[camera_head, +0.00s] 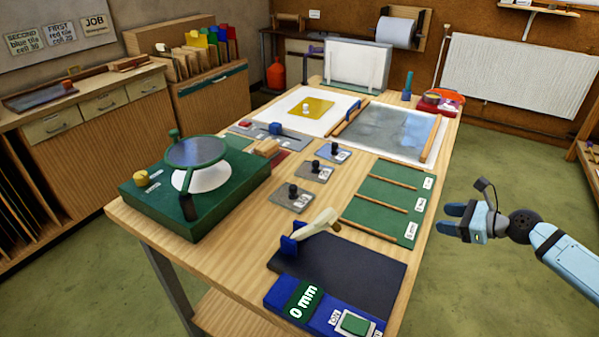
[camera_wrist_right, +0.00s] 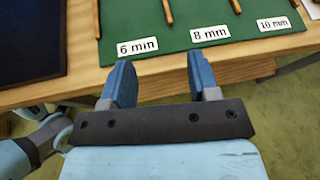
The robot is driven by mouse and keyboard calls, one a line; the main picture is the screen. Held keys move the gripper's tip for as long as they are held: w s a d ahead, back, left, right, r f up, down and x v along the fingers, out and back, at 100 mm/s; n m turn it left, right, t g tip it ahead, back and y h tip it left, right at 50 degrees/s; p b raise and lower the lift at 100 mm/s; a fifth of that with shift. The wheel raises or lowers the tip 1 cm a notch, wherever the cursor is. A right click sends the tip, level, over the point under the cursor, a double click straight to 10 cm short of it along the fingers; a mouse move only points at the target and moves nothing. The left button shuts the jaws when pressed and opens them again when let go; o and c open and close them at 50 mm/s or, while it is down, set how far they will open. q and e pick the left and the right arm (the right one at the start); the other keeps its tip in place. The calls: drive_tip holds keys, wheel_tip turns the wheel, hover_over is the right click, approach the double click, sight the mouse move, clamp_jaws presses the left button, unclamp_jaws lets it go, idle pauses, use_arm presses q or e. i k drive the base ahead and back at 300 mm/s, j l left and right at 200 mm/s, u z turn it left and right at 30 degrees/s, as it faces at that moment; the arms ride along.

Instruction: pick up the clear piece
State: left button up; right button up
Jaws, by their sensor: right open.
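A large greyish see-through sheet (camera_head: 385,130) lies on a white board at the table's far right, with wooden strips along two sides. Small grey panes with dark knobs (camera_head: 316,171) lie mid-table. I cannot tell for sure which of these is the clear piece. A yellow pane (camera_head: 307,108) with a white knob lies on a white sheet at the back. My right gripper (camera_head: 443,217) is open and empty, off the table's right edge and apart from all panes. In the right wrist view its fingers (camera_wrist_right: 160,72) point towards the green board. My left gripper is out of view.
A green board (camera_head: 386,198) with wooden strips and mm labels lies at the table's right edge, nearest my right gripper. A blue-based device (camera_head: 335,272) reading "0 mm" stands in front. A green-based magnifier (camera_head: 196,190) stands at left. The floor right of the table is clear.

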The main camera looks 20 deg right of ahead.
sight(313, 171)
drive_tip(key=i+j, duration=0.7)
drive_tip(key=i, duration=0.1)
